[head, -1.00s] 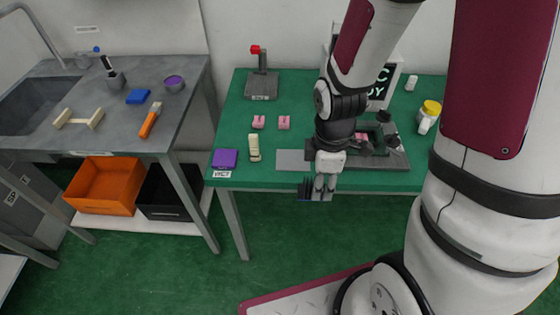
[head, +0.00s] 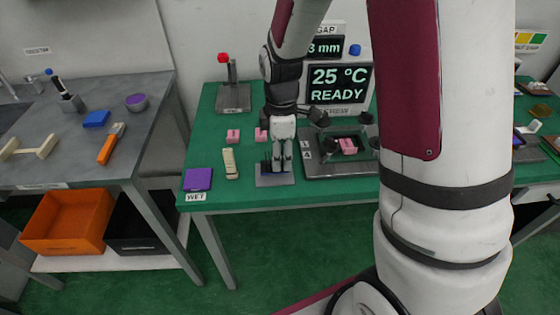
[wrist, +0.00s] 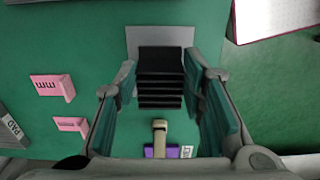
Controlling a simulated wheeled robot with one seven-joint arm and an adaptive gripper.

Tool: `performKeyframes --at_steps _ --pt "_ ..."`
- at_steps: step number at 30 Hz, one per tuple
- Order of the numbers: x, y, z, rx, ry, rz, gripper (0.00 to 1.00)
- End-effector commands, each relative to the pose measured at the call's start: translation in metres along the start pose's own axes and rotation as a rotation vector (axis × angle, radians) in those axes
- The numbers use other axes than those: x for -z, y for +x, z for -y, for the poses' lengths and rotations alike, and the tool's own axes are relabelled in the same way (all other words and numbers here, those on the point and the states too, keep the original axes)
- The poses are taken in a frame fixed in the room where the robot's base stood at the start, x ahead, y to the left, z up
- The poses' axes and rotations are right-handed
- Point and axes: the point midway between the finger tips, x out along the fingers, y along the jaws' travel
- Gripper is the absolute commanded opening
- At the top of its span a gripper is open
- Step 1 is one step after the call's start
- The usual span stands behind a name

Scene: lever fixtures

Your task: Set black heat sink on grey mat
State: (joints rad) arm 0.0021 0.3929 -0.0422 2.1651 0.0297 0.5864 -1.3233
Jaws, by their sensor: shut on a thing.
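The black heat sink (wrist: 160,75), with several parallel fins, is between my gripper's fingers (wrist: 161,84) in the wrist view. In the head view, my gripper (head: 282,167) points down over the grey mat, shut on the heat sink (head: 265,167), which is partly hidden by the fingers. The grey mat (head: 275,182) lies at the table's front edge; it also shows in the wrist view (wrist: 160,36). The heat sink is over the mat and low; I cannot tell whether it touches it.
A dark fixture (head: 338,168) with a pink block stands right of the mat. Pink blocks (head: 233,136) sit behind. The green table (head: 225,200) ends just in front.

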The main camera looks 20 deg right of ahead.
Motion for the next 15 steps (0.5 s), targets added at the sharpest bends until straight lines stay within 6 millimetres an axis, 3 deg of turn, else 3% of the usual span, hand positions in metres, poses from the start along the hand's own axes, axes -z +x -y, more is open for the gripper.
performKeyframes --at_steps 5,15 --pt "0.001 0.023 -0.001 0.001 0.000 0.000 0.08" --pt "0.000 0.023 0.000 0.000 0.001 0.000 0.08"
